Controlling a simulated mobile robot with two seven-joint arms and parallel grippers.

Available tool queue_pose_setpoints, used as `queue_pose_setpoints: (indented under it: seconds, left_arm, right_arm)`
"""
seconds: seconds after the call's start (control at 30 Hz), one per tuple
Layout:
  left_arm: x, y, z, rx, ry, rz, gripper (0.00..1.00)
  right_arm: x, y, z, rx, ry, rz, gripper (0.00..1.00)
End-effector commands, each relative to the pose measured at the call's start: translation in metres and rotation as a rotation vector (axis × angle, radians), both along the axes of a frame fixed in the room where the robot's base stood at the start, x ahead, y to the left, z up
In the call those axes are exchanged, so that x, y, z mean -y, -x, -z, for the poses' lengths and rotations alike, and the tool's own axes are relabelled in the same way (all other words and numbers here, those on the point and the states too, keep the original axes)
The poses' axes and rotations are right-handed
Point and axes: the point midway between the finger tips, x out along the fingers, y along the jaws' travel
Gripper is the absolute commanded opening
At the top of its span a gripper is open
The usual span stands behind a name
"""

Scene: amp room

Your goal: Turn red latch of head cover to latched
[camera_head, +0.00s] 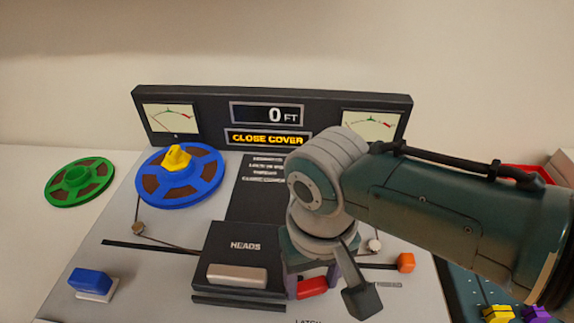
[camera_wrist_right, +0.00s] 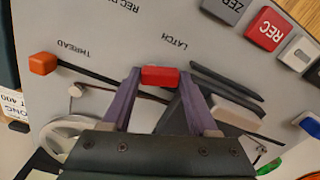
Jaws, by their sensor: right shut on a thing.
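The head cover (camera_head: 215,245) is a dark box marked HEADS with a beige handle (camera_head: 237,273), at the middle of the tape machine. The red latch (camera_head: 312,287) sits just right of the cover, partly hidden by my right gripper (camera_head: 313,282). In the right wrist view, the red latch (camera_wrist_right: 160,77) lies between the purple fingertips of my right gripper (camera_wrist_right: 160,76), by the LATCH label. The gripper is shut on it from above. The latch's exact angle is hard to tell. My left gripper is not in view.
The display (camera_head: 268,138) reads CLOSE COVER. A blue reel (camera_head: 200,190) with a yellow cap is on the deck. A green reel (camera_head: 78,182) lies at the left. A blue switch (camera_head: 92,281) is front left; an orange knob (camera_head: 405,262) is right of the latch.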

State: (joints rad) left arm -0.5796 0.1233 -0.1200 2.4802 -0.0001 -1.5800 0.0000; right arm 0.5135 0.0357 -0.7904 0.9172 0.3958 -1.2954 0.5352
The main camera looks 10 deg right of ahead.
Motion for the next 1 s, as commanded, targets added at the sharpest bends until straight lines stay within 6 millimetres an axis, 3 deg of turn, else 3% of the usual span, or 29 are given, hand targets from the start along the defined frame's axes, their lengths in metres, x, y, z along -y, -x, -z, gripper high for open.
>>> queue_pose_setpoints:
  seconds: [0.4, 1.0]
  left_arm:
    - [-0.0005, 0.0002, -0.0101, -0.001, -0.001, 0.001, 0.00]
    - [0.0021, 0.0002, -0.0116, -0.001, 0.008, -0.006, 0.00]
  right_arm:
    - [0.0004, -0.0046, -0.0011, 0.002, -0.001, 0.283, 0.04]
    - [0.0020, -0.0055, -0.0003, 0.004, 0.004, 0.363, 0.03]
